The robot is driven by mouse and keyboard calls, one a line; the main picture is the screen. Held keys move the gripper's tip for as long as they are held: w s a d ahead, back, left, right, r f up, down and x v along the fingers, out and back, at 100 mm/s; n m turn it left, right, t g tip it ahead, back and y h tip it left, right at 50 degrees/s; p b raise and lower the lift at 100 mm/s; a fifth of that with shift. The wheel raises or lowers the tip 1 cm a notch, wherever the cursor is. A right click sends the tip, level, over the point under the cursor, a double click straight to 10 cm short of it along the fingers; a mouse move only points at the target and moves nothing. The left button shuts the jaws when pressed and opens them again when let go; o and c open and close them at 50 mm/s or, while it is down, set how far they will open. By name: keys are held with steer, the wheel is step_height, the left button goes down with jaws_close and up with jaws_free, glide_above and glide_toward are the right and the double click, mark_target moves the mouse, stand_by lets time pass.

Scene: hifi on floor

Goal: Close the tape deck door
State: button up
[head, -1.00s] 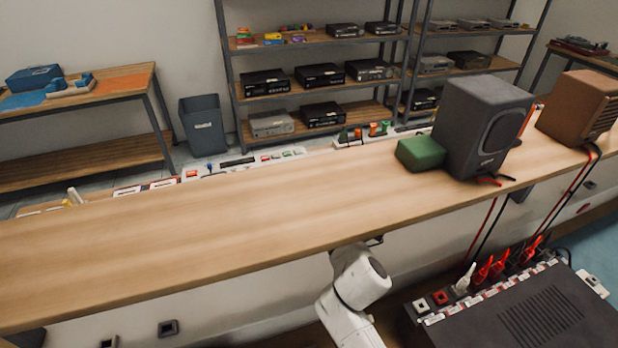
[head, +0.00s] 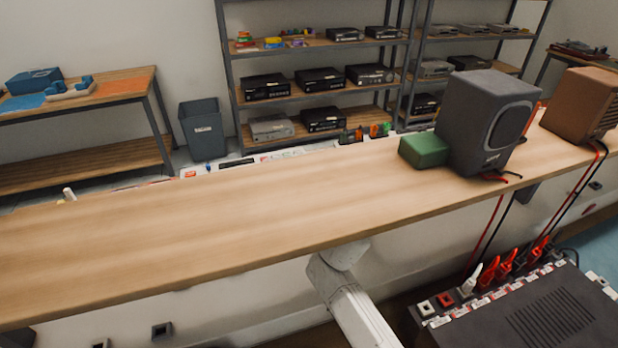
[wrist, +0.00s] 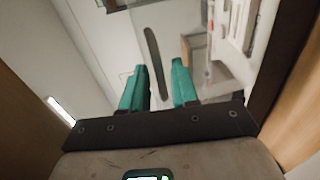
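No tape deck door can be made out for certain in either view. In the wrist view my gripper (wrist: 160,66) has two teal fingers standing apart, with a clear gap and nothing held between them. Beyond the fingertips is a pale surface with a long dark slot or bar (wrist: 153,52); I cannot tell what it belongs to. In the head view my white arm reaches under the front edge of the wooden bench (head: 200,215), which hides my gripper.
On the bench stand a green box (head: 424,150), a dark speaker (head: 468,115) and a brown speaker (head: 580,100). A dark unit with red and white plugs (head: 550,312) sits at lower right. Shelves behind hold several decks (head: 320,78). The bench's left and middle are bare.

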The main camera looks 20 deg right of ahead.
jaws_close()
stand_by(1.2)
